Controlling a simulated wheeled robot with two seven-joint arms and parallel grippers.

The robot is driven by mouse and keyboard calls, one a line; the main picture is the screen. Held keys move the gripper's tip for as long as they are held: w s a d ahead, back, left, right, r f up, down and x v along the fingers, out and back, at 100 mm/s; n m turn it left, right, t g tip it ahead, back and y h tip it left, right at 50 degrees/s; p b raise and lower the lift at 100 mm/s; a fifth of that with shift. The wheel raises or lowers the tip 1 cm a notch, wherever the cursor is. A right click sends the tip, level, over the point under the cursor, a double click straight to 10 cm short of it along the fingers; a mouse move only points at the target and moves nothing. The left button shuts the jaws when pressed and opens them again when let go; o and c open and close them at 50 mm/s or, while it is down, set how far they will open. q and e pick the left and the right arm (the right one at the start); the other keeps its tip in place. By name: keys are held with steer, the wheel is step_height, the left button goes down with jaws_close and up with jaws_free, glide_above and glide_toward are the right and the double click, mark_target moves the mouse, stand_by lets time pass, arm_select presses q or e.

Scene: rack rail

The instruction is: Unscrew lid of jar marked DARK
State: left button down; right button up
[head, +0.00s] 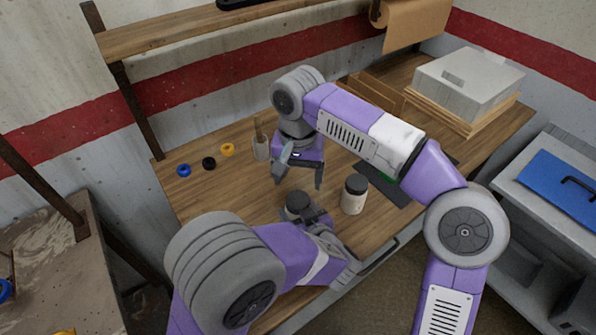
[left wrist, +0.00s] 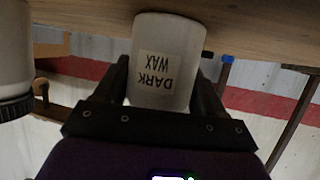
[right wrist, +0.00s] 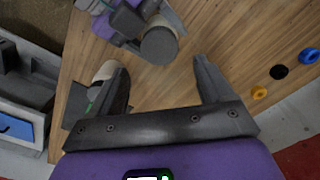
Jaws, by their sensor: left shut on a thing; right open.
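The jar marked DARK WAX (left wrist: 168,62) is pale with a black-lettered label and stands on the workbench. My left gripper (left wrist: 163,88) is shut on its body, one finger on each side. In the head view the jar's dark lid (head: 296,199) shows, while my left arm hides most of its body. The same round lid shows from above in the right wrist view (right wrist: 159,46). My right gripper (head: 301,172) is open and empty, above and behind the lid and apart from it; its fingers point down toward the bench.
A second pale jar with a black lid (head: 354,194) stands just right of the held jar. A cup with sticks (head: 261,149) and blue (head: 183,170), black (head: 209,163) and yellow (head: 228,149) rings are behind left. A dark mat (head: 397,193) lies to the right.

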mark_target(298, 200)
step_height(298, 200, down, 7)
stand_by(0.3)
steer(key=c, duration=1.1)
steer(key=shift+o, duration=0.2)
steer(key=n, duration=1.3)
steer(key=shift+n, duration=0.3)
steer(key=o, duration=1.2)
steer(key=shift+c, duration=0.2)
